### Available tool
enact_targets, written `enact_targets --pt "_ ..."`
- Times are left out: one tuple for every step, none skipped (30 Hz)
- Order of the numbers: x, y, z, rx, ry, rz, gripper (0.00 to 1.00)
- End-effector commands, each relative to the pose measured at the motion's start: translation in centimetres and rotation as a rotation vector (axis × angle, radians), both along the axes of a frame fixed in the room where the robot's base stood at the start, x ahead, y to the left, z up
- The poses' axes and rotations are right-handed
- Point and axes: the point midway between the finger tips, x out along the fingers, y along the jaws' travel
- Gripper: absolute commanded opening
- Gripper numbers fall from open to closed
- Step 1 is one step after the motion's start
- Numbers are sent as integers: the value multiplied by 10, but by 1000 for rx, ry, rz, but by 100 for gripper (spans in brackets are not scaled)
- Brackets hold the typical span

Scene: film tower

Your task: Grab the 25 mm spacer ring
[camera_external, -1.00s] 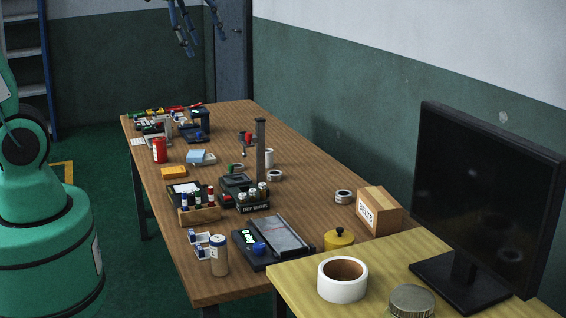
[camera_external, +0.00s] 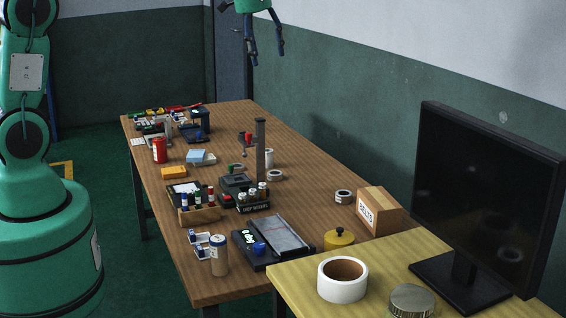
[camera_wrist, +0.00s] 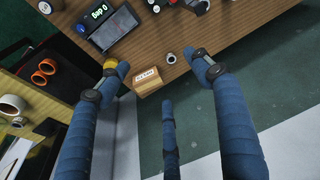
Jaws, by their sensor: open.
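Two small ring-shaped pieces lie on the long wooden table: one light ring (camera_external: 275,175) near the upright post, and one ring (camera_external: 343,196) left of the cardboard box. I cannot read a size on either, so I cannot tell which is the 25 mm one. The ring near the box also shows in the wrist view (camera_wrist: 171,58), between my spread fingers. My gripper (camera_external: 265,58) has blue fingers and hangs open and empty, high above the table near the back wall. In the wrist view its fingers (camera_wrist: 160,75) are wide apart, touching nothing.
The cardboard box (camera_external: 379,211) and yellow lidded pot (camera_external: 339,239) stand close to the near ring. A tall post (camera_external: 260,150) rises from the table. A large monitor (camera_external: 487,190) and white tape roll (camera_external: 342,280) stand on the yellow desk. The table's wall side is fairly clear.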

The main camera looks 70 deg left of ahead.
Motion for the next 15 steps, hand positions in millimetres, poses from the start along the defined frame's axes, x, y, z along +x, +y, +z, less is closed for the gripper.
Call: enact_targets --pt "10 9 -9 -2 11 5 65" --pt "15 14 -13 -3 15 7 65" --pt "22 21 -20 -4 21 12 65" --pt "27 26 -25 -5 25 15 65" --pt "32 31 -30 -6 30 17 65" --pt "39 38 -37 -8 37 20 65" --pt "43 43 -42 -8 41 23 65" --pt "48 48 -48 -9 45 25 65" --pt "54 55 -55 -11 51 29 65" --pt "58 61 -61 -13 56 32 65" --pt "63 66 -67 -14 61 36 65" --pt "69 73 -74 -15 65 38 65" --pt "72 78 -81 -17 71 41 65" --pt "77 83 -86 -18 75 43 65" --pt "81 91 -95 -20 82 46 65"
